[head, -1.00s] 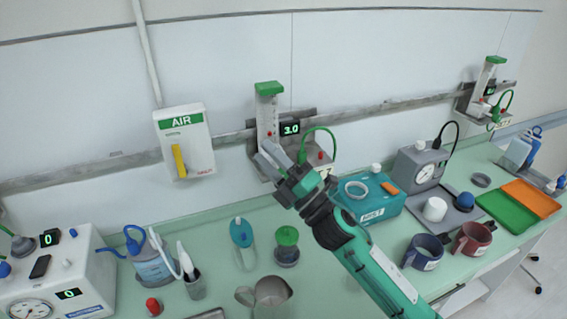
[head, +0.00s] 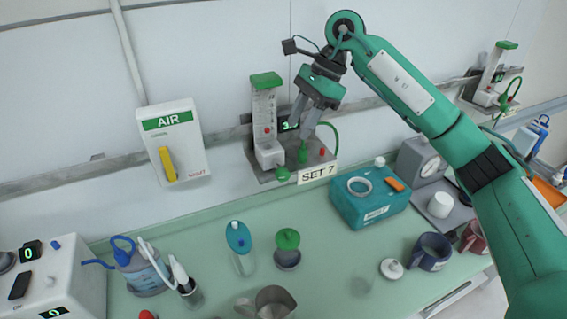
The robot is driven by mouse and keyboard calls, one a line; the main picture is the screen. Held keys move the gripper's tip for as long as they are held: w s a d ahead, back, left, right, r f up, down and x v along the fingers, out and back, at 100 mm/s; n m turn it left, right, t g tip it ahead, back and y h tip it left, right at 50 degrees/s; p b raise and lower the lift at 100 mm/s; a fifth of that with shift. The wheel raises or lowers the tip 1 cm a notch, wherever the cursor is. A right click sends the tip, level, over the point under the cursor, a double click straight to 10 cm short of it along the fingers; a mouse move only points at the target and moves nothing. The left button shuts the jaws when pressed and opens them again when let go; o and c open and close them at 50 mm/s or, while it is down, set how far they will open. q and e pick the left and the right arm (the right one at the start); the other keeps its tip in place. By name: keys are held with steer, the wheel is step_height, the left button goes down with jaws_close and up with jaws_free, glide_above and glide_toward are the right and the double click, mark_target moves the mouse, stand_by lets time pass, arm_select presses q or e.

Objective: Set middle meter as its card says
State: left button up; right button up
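The middle meter (head: 265,120) is a clear upright tube with a green cap, mounted on the wall rail. Its dark display (head: 287,126) shows a green 3, with the rest hidden by my gripper. The card (head: 318,173) below it reads SET 7. A green knob (head: 303,153) sits low on the meter's bracket, right of the tube. My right gripper (head: 300,132) points down from above, in front of the display and just above the knob. Its fingers look apart, with nothing seen between them. Whether they touch the knob cannot be told. My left gripper is out of view.
A white AIR box (head: 174,143) with a yellow lever hangs left of the meter. Another meter (head: 491,75) is far right. Below stand a teal box (head: 368,200), a green-lidded jar (head: 287,248), bottles and mugs. My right arm spans the right side. Counter below the meter is partly clear.

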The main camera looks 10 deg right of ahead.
mark_target(285, 169)
steer(key=shift+h, duration=0.4)
steer(key=p+x, duration=0.1)
steer(key=x, duration=0.2)
steer(key=p+x, duration=0.2)
steer(key=x, duration=0.2)
steer(key=d+p+x, duration=0.1)
steer(key=p+x, duration=0.1)
steer(key=x, duration=0.2)
steer(key=shift+w+f, duration=0.1)
steer(key=shift+f, duration=0.15)
steer(key=shift+x, duration=0.8)
steer(key=shift+w, duration=0.1)
steer(key=c, duration=0.9)
